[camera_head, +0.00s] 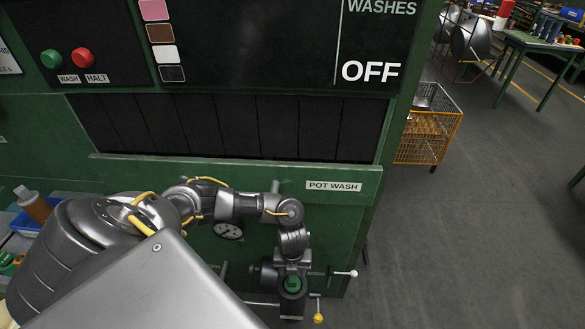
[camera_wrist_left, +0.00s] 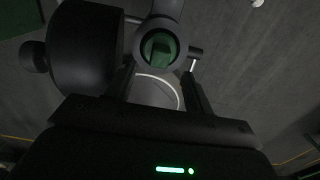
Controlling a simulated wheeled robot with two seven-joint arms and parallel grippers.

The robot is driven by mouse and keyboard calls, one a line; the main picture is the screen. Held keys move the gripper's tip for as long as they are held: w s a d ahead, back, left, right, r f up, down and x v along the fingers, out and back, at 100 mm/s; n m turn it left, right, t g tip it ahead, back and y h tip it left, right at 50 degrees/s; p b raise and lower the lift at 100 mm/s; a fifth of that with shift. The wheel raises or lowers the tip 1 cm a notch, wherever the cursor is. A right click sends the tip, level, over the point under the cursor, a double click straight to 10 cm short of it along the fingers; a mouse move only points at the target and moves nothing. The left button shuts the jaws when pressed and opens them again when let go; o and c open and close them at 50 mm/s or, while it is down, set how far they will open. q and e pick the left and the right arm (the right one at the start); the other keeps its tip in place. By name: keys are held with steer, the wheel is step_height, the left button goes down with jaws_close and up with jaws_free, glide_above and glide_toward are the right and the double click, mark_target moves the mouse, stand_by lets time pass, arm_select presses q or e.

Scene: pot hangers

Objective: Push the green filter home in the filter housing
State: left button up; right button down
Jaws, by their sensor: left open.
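The green filter (camera_head: 292,284) sits in the round mouth of the dark filter housing (camera_head: 291,307), low on the front of the green machine. In the left wrist view the green filter (camera_wrist_left: 161,46) shows inside the housing's grey ring (camera_wrist_left: 141,57). How deep it sits I cannot tell. My left gripper (camera_head: 292,268) is just above the housing and points down at it. In the wrist view its two fingers (camera_wrist_left: 160,72) are apart, with nothing between them that I can see held. My right gripper is not in view.
Levers with a white knob (camera_head: 353,273) and a yellow knob (camera_head: 318,318) stick out beside the housing. A gauge (camera_head: 228,230) is on the panel to its left. An orange wire cart (camera_head: 428,135) stands on the right.

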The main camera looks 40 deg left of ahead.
arm_select(q)
step_height(320, 180, up, 7)
steer(key=shift+f+p, duration=0.15)
steer(key=shift+p, duration=0.25)
steer(key=shift+d, duration=0.1)
stand_by(0.4)
